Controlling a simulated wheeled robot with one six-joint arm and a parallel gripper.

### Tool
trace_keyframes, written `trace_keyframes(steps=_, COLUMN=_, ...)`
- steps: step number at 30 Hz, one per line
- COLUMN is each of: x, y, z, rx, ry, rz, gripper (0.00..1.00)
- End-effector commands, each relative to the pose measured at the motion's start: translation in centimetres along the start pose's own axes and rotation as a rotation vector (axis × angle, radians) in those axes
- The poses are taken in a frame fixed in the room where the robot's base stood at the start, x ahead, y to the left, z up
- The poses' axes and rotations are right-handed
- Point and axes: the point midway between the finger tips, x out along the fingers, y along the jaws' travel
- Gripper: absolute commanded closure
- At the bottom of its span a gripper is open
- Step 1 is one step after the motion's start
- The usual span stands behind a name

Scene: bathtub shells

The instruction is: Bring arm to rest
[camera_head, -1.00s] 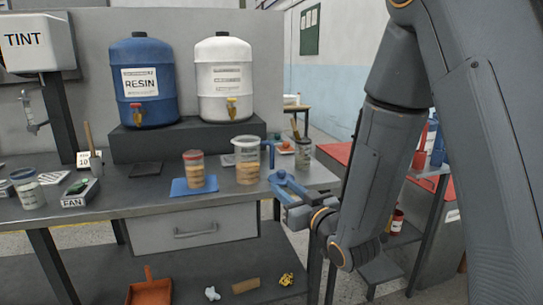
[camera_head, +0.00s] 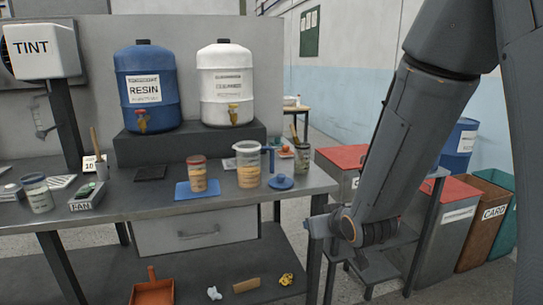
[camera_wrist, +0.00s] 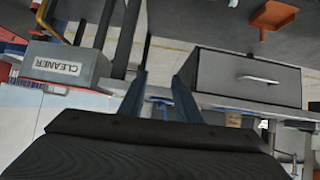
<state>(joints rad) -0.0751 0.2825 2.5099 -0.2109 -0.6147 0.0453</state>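My arm hangs down at the right in the head view. My gripper (camera_head: 312,228) is beside the bench's right end, below the worktop and partly hidden by the wrist. In the wrist view my gripper (camera_wrist: 162,82) has its two fingers apart, with nothing between them. The blue lid (camera_head: 281,182) lies on the bench (camera_head: 120,207) near its right edge, apart from my gripper. The clear jug (camera_head: 248,167) with a blue handle stands beside it. A red-topped cup (camera_head: 197,175) stands on a blue mat (camera_head: 186,193).
A drawer (camera_head: 195,235) hangs under the bench. Red-topped bins (camera_head: 445,225) and a brown CARD bin (camera_head: 483,225) stand at the right. The wrist view shows a grey CLEANER box (camera_wrist: 65,65). An orange dustpan (camera_head: 152,292) lies on the lower shelf.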

Motion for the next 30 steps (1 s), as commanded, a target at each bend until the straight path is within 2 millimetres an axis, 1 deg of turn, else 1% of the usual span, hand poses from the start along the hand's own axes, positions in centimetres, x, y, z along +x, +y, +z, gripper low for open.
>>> trace_keyframes(steps=1, x=-1.4, y=0.8, z=0.8, rx=0.015, ry=-0.075, rz=0.024, gripper=0.70)
trace_keyframes(steps=3, x=-3.1, y=1.7, z=2.7, rx=0.039, ry=-0.190, rz=0.051, gripper=0.70)
trace_keyframes(steps=5, x=-4.8, y=2.2, z=4.4, rx=0.061, ry=-0.290, rz=0.070, gripper=0.70)
trace_keyframes(steps=6, x=-6.1, y=2.4, z=5.5, rx=0.077, ry=-0.357, rz=0.080, gripper=0.70)
trace_keyframes(steps=8, x=-8.3, y=2.6, z=7.1, rx=0.103, ry=-0.457, rz=0.093, gripper=0.70)
trace_keyframes(steps=12, x=-13.7, y=2.4, z=10.1, rx=0.167, ry=-0.676, rz=0.105, gripper=0.70)
trace_keyframes(steps=15, x=-17.2, y=1.8, z=11.6, rx=0.206, ry=-0.800, rz=0.101, gripper=0.70)
trace_keyframes(steps=18, x=-19.8, y=1.2, z=12.6, rx=0.234, ry=-0.889, rz=0.094, gripper=0.70)
trace_keyframes(steps=21, x=-21.2, y=0.9, z=13.1, rx=0.250, ry=-0.939, rz=0.089, gripper=0.70)
trace_keyframes(steps=23, x=-21.6, y=0.7, z=13.2, rx=0.254, ry=-0.954, rz=0.087, gripper=0.70)
trace_keyframes(steps=30, x=-21.7, y=0.7, z=13.3, rx=0.255, ry=-0.958, rz=0.086, gripper=0.70)
